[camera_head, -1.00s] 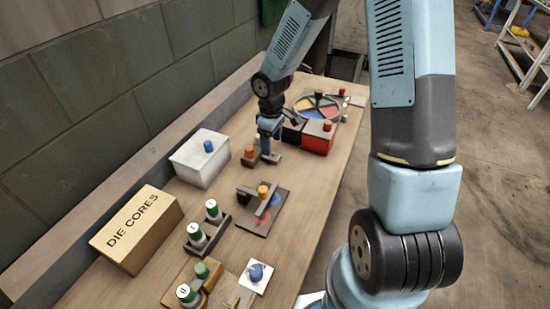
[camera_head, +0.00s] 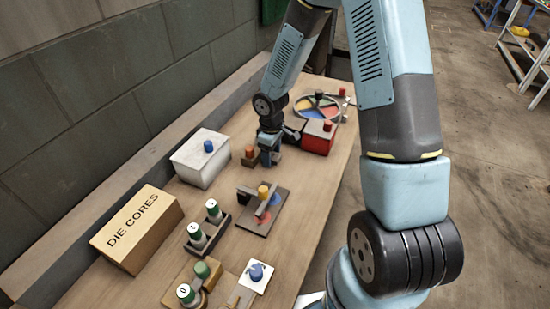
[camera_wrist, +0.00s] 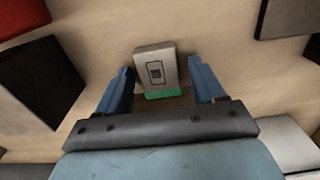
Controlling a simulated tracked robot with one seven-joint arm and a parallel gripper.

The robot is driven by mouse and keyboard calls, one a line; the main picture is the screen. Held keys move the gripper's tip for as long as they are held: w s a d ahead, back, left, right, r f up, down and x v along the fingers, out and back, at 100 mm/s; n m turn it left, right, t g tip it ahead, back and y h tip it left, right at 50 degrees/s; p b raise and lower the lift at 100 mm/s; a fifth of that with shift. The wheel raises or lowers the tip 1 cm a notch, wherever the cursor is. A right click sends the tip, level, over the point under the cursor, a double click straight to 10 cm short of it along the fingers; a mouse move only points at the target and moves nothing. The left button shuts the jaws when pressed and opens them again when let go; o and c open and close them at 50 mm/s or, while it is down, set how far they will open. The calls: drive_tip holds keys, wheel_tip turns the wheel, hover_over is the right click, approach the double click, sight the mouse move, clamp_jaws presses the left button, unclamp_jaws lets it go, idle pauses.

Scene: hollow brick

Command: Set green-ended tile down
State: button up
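The green-ended tile (camera_wrist: 157,70) is in the wrist view, a pale grey block with a dark outlined mark on its face and a green end towards my gripper. It appears to rest on the wooden bench. My gripper (camera_wrist: 160,75) has its two blue fingers spread on either side of it, with bare wood visible between tile and fingers. The tile is hidden or too small to tell there.
A white box with a blue knob (camera_head: 200,160) stands to the left. A red box (camera_head: 318,138) and a coloured wheel (camera_head: 318,108) are behind, to the right. A dark plate with a yellow knob (camera_head: 262,210) lies in front. Bare bench (camera_head: 315,190) is at right.

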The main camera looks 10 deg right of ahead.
drive_tip(key=shift+r, duration=0.1)
drive_tip(key=c, duration=1.1)
